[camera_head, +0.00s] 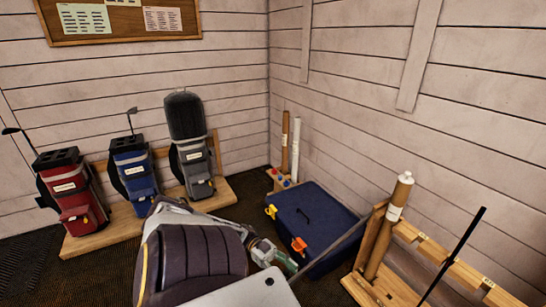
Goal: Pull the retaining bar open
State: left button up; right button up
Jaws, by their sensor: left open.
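The wooden rack (466,272) stands at the lower right with a notched upper rail. A wood-coloured tube with a white band (391,222) and a thin black shaft (455,255) stand in it. A thin grey bar (340,243) runs from the rack's left end down and left, in front of the blue box; it looks like the retaining bar, swung out from the rack. My left gripper (286,264) is open near the bar's lower left end. Its fingertips are small and partly hidden, so I cannot tell whether they touch the bar. My right gripper is not in view.
A blue lidded box (312,222) with yellow and orange latches sits behind the bar. Red (72,190), blue (134,175) and grey (190,150) golf bags stand on a wooden base at the left. Two tubes stand in the corner holder (283,181).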

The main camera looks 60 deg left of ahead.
pick_arm(q)
jog(key=v, duration=1.1)
jog(key=shift+a, duration=0.3)
jog(key=shift+s, duration=0.1)
dwell(0.9)
